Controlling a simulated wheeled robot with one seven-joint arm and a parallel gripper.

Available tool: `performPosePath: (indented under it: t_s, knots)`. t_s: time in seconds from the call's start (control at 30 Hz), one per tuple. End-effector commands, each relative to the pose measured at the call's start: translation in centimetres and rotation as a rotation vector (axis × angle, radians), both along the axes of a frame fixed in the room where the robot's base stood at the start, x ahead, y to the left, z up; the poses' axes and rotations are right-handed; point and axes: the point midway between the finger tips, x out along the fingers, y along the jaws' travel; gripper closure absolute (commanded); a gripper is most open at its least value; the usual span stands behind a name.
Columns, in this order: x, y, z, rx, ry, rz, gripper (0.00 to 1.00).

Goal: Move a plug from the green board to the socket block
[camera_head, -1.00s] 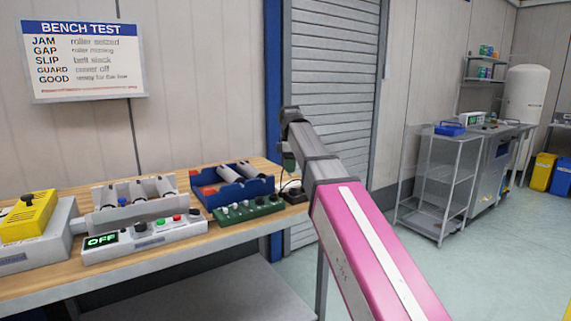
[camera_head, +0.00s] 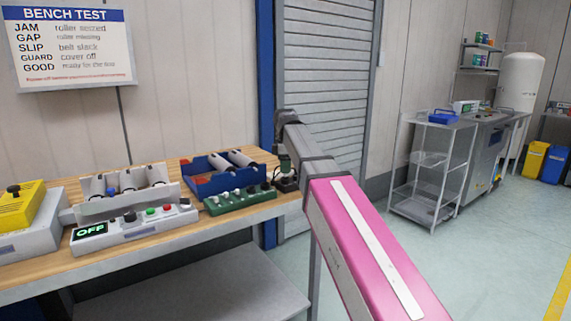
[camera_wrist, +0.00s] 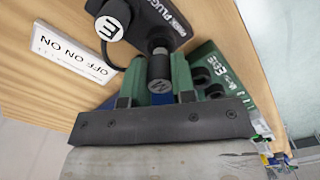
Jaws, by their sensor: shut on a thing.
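My gripper (camera_wrist: 158,84) is shut on a dark round plug (camera_wrist: 159,69) marked M, held between its green fingers in the wrist view. The plug is at the edge of the black socket block (camera_wrist: 150,14); I cannot tell whether it is seated. Another plug (camera_wrist: 108,28), with a white cap marked E, stands on the block. The green board (camera_wrist: 210,58) lies beside the gripper, with dark round parts partly hidden by the gripper. In the head view, the green board (camera_head: 238,203) is on the bench, and the socket block (camera_head: 287,184) is at its right, under my gripper (camera_head: 284,166).
The bench's right end is close to the block.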

Motion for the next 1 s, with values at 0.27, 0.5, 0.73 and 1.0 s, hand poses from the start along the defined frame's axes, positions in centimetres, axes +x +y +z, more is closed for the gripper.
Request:
performPosePath:
  t_s: [0.27,0.5,0.73,1.0]
  knots:
    - [0.0,0.0,0.0,0.000,0.000,0.000,0.98]
    - [0.0,0.0,-0.4,0.000,0.001,0.000,0.98]
    - [0.0,0.0,-1.0,0.000,0.001,0.000,0.98]
    - [0.0,0.0,-1.6,0.000,0.000,0.000,0.98]
